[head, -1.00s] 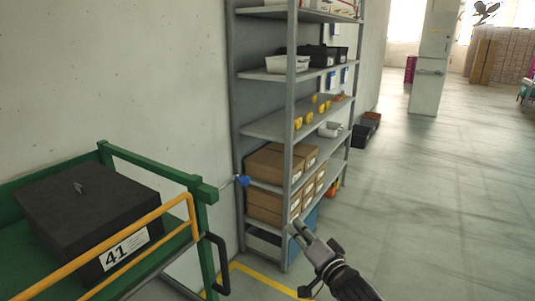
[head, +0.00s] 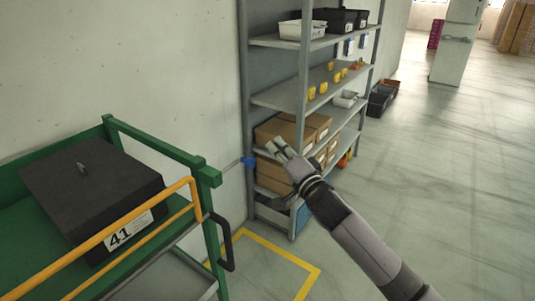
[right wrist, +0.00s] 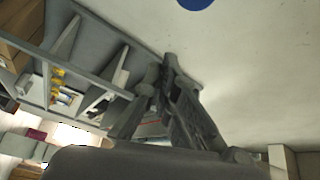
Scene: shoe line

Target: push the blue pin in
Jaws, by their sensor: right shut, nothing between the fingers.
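The blue pin (head: 248,162) sticks out to the right from the corner of the green cart (head: 207,173). Its blue head is at the right end of a thin metal rod. In the right wrist view a round blue shape (right wrist: 196,3) is cut off by the top edge; it looks like the pin's head. My right gripper (head: 279,147) is shut and empty, just right of the blue head in the head view. A gap shows between them. The fingers also show in the right wrist view (right wrist: 166,78). My left gripper is not in view.
A black lidded box (head: 90,185) marked 41 sits on the cart behind a yellow rail (head: 150,216). A grey shelf rack (head: 300,105) with cardboard boxes (head: 282,130) stands behind my right gripper. The floor to the right is clear.

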